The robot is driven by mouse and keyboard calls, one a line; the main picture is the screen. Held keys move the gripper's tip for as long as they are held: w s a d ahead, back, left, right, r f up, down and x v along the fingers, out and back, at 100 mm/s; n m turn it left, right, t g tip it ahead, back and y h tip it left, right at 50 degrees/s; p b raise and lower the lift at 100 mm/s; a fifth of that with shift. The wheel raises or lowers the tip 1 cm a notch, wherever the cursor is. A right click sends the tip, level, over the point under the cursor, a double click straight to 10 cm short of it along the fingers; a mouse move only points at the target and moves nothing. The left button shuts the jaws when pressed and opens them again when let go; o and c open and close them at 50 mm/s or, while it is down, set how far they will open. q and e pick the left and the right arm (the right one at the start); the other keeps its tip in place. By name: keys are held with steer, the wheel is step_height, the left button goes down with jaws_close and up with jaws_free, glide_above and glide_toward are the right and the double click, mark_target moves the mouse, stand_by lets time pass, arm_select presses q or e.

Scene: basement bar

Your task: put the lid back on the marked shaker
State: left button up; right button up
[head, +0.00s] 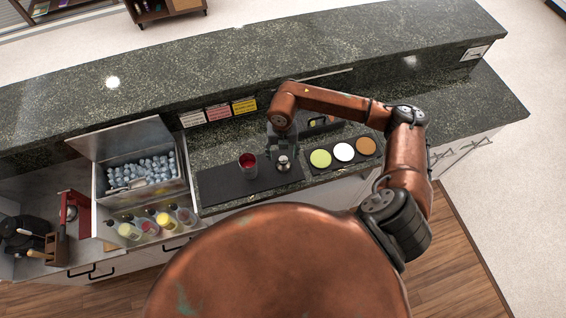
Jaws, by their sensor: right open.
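An open grey metal tumbler (249,171), which looks like the shaker, stands upright on the dark bar mat (218,187). Its inside shows red. No mark on it can be made out at this size. A small silver domed piece with a knob (284,166), which looks like the lid, is on the mat just right of the tumbler. My right gripper (282,150) is open and points down right at the silver piece, overlapping its far side in the head view. I cannot tell whether they touch. My left gripper is not in view.
A black tray with green, white and brown discs (343,152) lies to the right. An ice bin (142,175) and several bottles (148,222) are to the left. Small cards (218,112) stand along the raised ledge (300,60) behind. A dark object (318,124) lies behind the gripper.

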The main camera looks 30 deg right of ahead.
mark_target(283, 160)
steer(key=shift+s+d+f, duration=0.1)
steer(key=shift+s+f, duration=0.05)
steer(key=shift+f, duration=0.5)
steer(key=shift+f, duration=0.1)
step_height(283, 160, down, 4)
steer(key=shift+d+f+p, duration=0.1)
steer(key=shift+p, duration=0.8)
steer(key=shift+f, duration=0.45)
steer(key=shift+c, duration=0.5)
steer(key=c, duration=1.2)
steer(key=shift+r, duration=0.1)
